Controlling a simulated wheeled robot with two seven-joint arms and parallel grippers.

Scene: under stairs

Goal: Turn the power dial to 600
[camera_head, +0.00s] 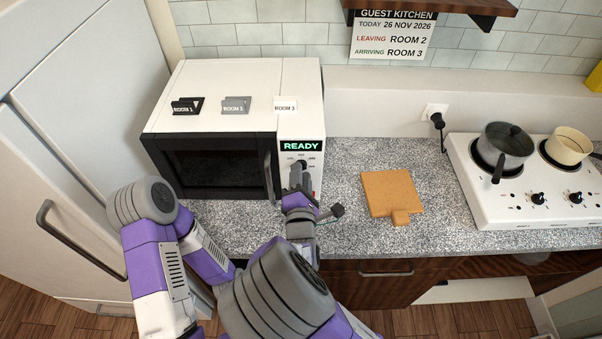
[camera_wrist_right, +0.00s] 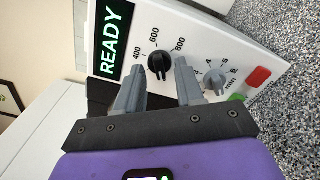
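The power dial (camera_wrist_right: 159,65) is a black knob on the white microwave panel, with the marks 400, 600 and 800 around it. Its exact setting is hard to read. My right gripper (camera_wrist_right: 158,72) is open, with one grey fingertip on each side of the dial in the wrist view. I cannot tell whether the fingers touch it. In the head view my right gripper (camera_head: 298,174) is in front of the microwave's (camera_head: 222,80) panel and hides most of the dial. The display (camera_head: 301,146) reads READY. My left gripper is not in view.
A grey timer dial (camera_wrist_right: 215,79) and a red button (camera_wrist_right: 259,77) sit beside the power dial. The microwave's door handle (camera_head: 269,178) is just left of my right gripper. A cutting board (camera_head: 391,192) and a hob (camera_head: 520,207) with pots stand to the right.

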